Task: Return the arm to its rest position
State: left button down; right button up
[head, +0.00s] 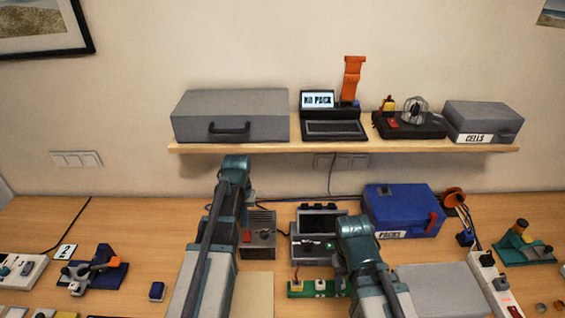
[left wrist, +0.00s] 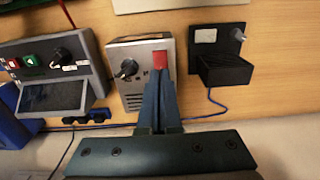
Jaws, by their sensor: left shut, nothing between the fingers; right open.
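My left arm (head: 215,235) reaches over the table in the head view, its wrist below the shelf. Its fingers are hidden there. In the left wrist view my left gripper (left wrist: 161,82) is shut and empty. Its tips overlap the lower edge of a red switch on a grey box with a black knob (left wrist: 131,84); I cannot tell if they touch. That box also shows in the head view (head: 262,222), right of the arm. My right arm (head: 366,255) is bent in front of a grey console (head: 318,218); its fingers are hidden.
A wooden shelf (head: 350,147) with cases runs above the table. A blue box (head: 405,208) stands right of the console. A green board (head: 310,288) lies near my right arm. In the left wrist view a black holder (left wrist: 222,70) stands beside the grey box.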

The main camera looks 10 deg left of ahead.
pick_arm(q)
jog(key=s+d+f+m+b, duration=0.3)
jog(key=s+d, duration=0.4)
jog(key=d, duration=0.4)
jog(key=s+d+f+m+y+b, duration=0.1)
jog(key=s+d+f+m+b, duration=0.2)
jog(key=s+d, duration=0.4)
jog(key=d+f+b, duration=0.1)
jog(key=d, duration=0.2)
jog(key=shift+s+d+f+m, duration=0.2)
jog(key=shift+s+d+m, duration=0.1)
jog(key=shift+s+d, duration=0.1)
jog(key=shift+w, duration=0.1)
